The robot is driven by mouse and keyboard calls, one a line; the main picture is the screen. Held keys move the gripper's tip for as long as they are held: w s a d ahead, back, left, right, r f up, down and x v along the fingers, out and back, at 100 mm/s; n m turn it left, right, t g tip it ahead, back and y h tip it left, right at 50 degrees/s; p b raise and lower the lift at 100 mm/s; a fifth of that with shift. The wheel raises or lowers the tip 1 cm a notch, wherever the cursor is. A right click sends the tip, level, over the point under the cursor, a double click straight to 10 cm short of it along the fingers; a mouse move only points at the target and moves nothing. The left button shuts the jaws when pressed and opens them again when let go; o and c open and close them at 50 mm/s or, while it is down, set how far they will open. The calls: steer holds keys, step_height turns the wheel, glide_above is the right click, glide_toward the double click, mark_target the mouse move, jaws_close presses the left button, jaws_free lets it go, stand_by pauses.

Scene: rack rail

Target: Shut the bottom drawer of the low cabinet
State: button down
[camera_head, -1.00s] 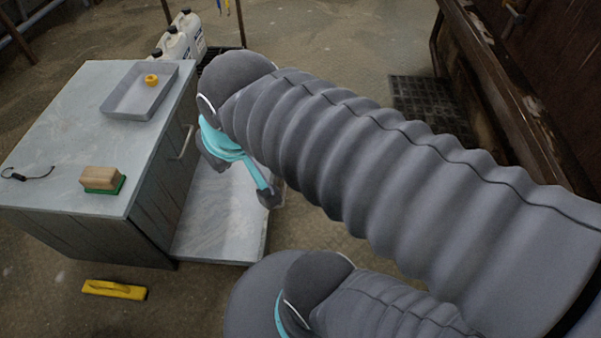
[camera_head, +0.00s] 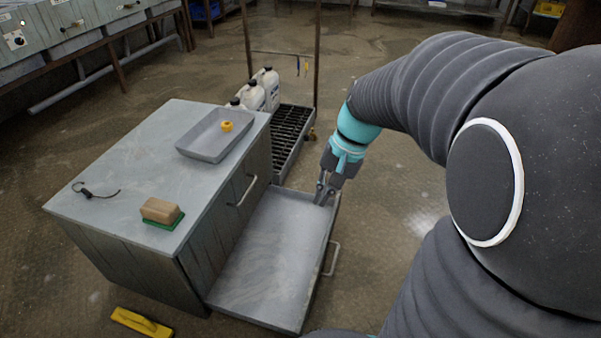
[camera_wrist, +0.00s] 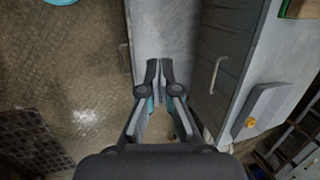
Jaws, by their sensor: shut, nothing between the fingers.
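The low cabinet (camera_head: 150,268) is grey with a plank-like front. Its bottom drawer (camera_head: 275,245) is pulled well out to the right and looks empty. The drawer's bar handle (camera_head: 332,258) is on its outer front. My gripper (camera_head: 322,192) is shut and empty at the drawer's far outer corner. In the wrist view my gripper's fingertips (camera_wrist: 159,70) lie over the drawer's (camera_wrist: 163,30) inside, near its front panel. I cannot tell whether they touch it. The upper handle (camera_head: 243,191) is on the cabinet face, above the open drawer.
On the cabinet top are a grey tray (camera_head: 205,152) with a yellow piece (camera_head: 227,126), a brush (camera_head: 161,211) and a cord (camera_head: 95,190). A slatted platform (camera_head: 290,140) with white jugs (camera_head: 265,88) stands behind. A yellow object (camera_head: 140,322) lies on the floor.

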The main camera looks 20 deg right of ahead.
steer(key=w+d+f+m+y+b, duration=0.2)
steer(key=w+d+f+m+y, duration=0.3)
steer(key=f, duration=0.5)
steer(key=w+d+f+m+y+b, duration=0.2)
steer(key=w+d+f+m+y, duration=0.15)
steer(key=w+d+f, duration=0.55)
steer(key=s+d+f+m+t+y+b, duration=0.1)
steer(key=d+f+m+t, duration=0.15)
steer(key=f, duration=0.45)
steer(key=s+d+f+m+t+y, duration=0.1)
steer(key=s+d+f+m, duration=0.15)
steer(key=f, duration=0.45)
steer(key=m+t+b, duration=0.2)
steer(key=m+t, duration=0.3)
steer(key=t, duration=0.1)
glide_toward(335, 244)
steer(key=s+d+r, duration=0.2)
steer(key=s+r, duration=0.2)
steer(key=s, duration=0.1)
steer(key=shift+y, duration=0.35)
steer(key=x, duration=1.4)
steer(key=shift+w+f, duration=0.1)
steer(key=shift+w, duration=0.1)
steer(key=shift+a, duration=0.1)
